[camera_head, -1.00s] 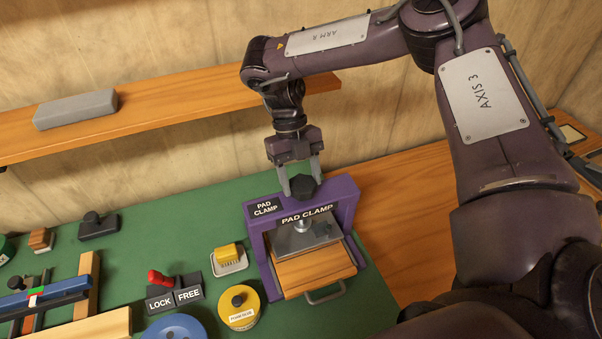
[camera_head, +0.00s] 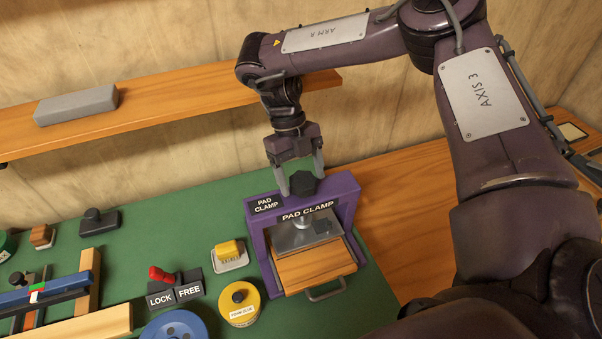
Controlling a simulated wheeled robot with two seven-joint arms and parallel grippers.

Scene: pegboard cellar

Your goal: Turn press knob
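The purple press (camera_head: 349,205), labelled PAD CLAMP, stands on the green bench top. Its dark faceted knob (camera_head: 303,184) sits on top of the frame. Below it a grey metal plate (camera_head: 293,238) lies over a wooden block (camera_head: 312,268). My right gripper (camera_head: 301,183) points down at the knob, with one finger on each side of it. The fingers look spread wider than the knob, with a small gap at the left finger; contact on the right side is unclear. My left gripper is not in view.
A red lever (camera_head: 160,274) stands by LOCK and FREE labels. A yellow brush (camera_head: 229,250), a yellow tin (camera_head: 239,312) and a blue disc (camera_head: 175,327) lie left of the press. A wooden shelf (camera_head: 180,113) crosses behind, bearing a grey block (camera_head: 75,106).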

